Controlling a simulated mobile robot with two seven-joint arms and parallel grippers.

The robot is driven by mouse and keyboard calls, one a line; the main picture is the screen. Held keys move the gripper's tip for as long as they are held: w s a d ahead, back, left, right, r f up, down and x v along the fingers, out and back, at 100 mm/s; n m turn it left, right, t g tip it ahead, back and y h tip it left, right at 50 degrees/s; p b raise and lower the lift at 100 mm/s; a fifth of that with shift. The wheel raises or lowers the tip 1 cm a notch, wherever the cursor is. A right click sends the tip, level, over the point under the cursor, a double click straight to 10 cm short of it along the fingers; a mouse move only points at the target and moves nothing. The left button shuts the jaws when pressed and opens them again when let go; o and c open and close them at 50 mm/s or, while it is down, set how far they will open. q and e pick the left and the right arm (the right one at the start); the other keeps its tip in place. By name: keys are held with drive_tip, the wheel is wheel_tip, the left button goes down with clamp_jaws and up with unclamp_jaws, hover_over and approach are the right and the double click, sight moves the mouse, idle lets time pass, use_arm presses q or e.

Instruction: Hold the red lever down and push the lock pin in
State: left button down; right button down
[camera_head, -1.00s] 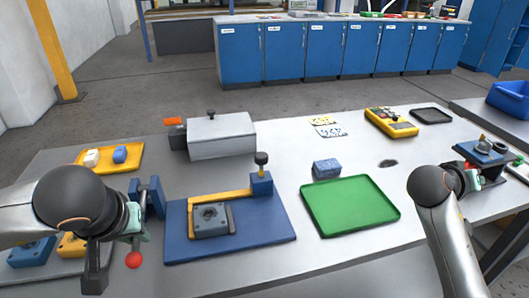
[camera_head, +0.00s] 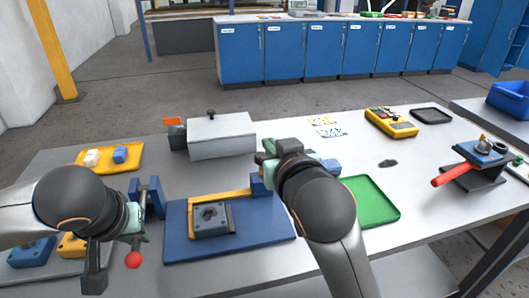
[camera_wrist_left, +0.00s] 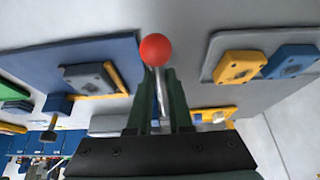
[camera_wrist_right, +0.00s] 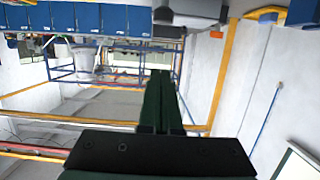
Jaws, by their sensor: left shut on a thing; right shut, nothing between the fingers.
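The lever has a red ball end (camera_head: 134,260), low at the left in the head view. My left gripper (camera_head: 137,232) is shut on its metal rod. In the left wrist view the red ball (camera_wrist_left: 155,49) sticks out past the fingers. The lock pin, with a black knob (camera_wrist_left: 47,136), stands up from a blue post (camera_wrist_left: 60,104) at the edge of the blue baseplate (camera_head: 253,229). My right gripper (camera_head: 266,152) is shut and empty near this post; its arm hides the knob in the head view. I cannot tell whether it touches the pin.
A grey box (camera_head: 222,137) with a black knob stands behind the baseplate. A green tray (camera_head: 370,202) is partly hidden by my right arm. A blue valve with a red handle (camera_head: 450,176) stands at the right. A yellow tray (camera_head: 100,158) is back left.

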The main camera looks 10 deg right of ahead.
use_arm(q)
drive_tip(key=shift+s+f, duration=0.1)
drive_tip(key=shift+f, duration=0.05)
use_arm(e)
drive_tip(key=w+f, duration=0.5)
drive_tip(key=w, duration=0.1)
drive_tip(key=shift+f, duration=0.3)
drive_tip(key=shift+f, duration=1.7)
drive_tip(key=s+r, duration=0.6)
drive_tip(key=s, duration=0.3)
drive_tip(key=shift+s+r, duration=0.4)
